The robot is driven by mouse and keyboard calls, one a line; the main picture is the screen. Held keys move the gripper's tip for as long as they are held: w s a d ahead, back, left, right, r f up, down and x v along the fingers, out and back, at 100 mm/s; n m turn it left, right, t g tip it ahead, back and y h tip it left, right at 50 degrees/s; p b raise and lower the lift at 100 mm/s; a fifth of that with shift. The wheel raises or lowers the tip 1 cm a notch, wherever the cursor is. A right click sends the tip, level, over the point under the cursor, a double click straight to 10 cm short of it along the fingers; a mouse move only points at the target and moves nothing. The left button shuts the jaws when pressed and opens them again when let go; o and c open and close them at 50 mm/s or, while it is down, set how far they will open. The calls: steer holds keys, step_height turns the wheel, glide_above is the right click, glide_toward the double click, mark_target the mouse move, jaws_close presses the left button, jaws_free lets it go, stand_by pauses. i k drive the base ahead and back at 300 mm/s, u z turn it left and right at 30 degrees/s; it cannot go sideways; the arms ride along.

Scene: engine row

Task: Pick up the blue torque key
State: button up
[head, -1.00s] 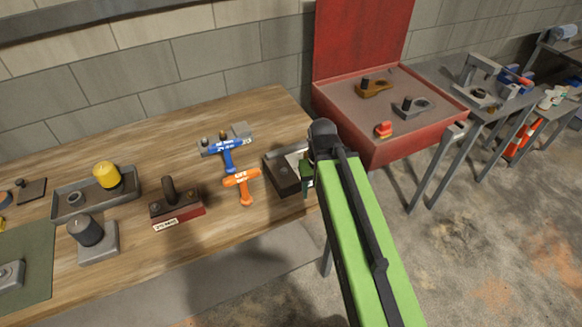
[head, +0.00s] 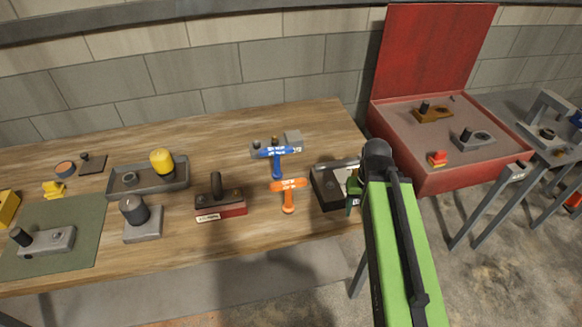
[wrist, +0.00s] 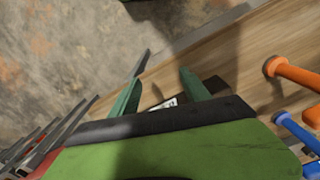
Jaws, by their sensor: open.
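The blue torque key (head: 277,168) is T-shaped and stands on the wooden table, its wide top against a grey block fixture (head: 293,138). It also shows at the lower right edge of the wrist view (wrist: 295,130), partly cut off. A similar orange key (head: 289,200) stands just in front of it; it shows at the right in the wrist view (wrist: 292,73). My gripper (head: 354,192) is by the dark box at the table's right end, to the right of both keys. Its green fingers are apart and empty in the wrist view (wrist: 160,88).
The dark box (head: 328,188) lies beside my gripper. A red-fronted block with a black knob (head: 220,203) stands left of the keys. A grey tray (head: 125,188) holds a yellow cylinder (head: 161,162). A red open case (head: 440,178) stands right of the table.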

mark_target(278, 176)
steer(key=u, duration=4.55)
steer(key=i, duration=0.1)
steer(key=z, duration=2.3)
steer(key=k, duration=0.15)
steer(key=u, duration=1.8)
steer(key=k, duration=0.7)
steer(key=z, duration=1.8)
steer(key=i, duration=1.05)
steer(key=u, duration=0.15)
